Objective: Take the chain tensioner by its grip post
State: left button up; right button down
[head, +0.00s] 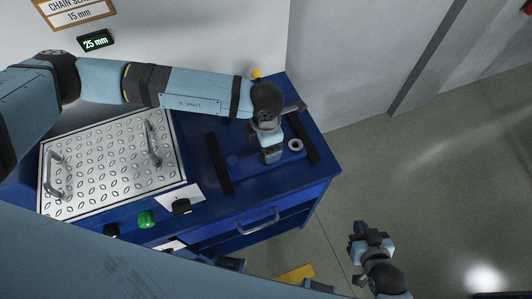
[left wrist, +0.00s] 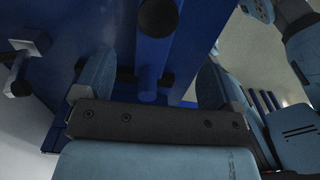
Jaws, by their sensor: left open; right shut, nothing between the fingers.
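The chain tensioner appears to be the blue piece (head: 238,161) on the blue bench top, partly hidden under my left gripper (head: 271,154). In the left wrist view a blue post (left wrist: 150,60) with a rounded end stands between the two fingers of my left gripper (left wrist: 152,85). The fingers are open, with visible gaps on both sides of the post. I cannot tell how deep the post lies between them. My right gripper (head: 358,236) is shut and empty, low over the floor right of the bench.
Two black bars (head: 218,164) flank the blue piece, and a pale ring (head: 295,145) sits right of my left gripper. A tread-plate cover (head: 100,170) with two handles is at left. A green button (head: 146,219) and drawer handle (head: 256,221) are in front. Floor at right is open.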

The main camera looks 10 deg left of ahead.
pick_arm(q)
notch_tip(320, 180, down, 4)
jog(key=shift+s+r, duration=0.1)
jog(key=shift+f+p, duration=0.4)
jog(key=shift+f, duration=0.15)
jog(key=f, duration=0.2)
jog(key=f+p, duration=0.1)
jog(key=shift+w+a+f, duration=0.15)
jog(key=shift+w+f, duration=0.1)
jog(key=shift+f, duration=0.05)
jog(key=shift+w+f, duration=0.1)
jog(key=shift+f, duration=0.45)
jog(key=shift+r, duration=0.1)
jog(key=c, duration=1.3)
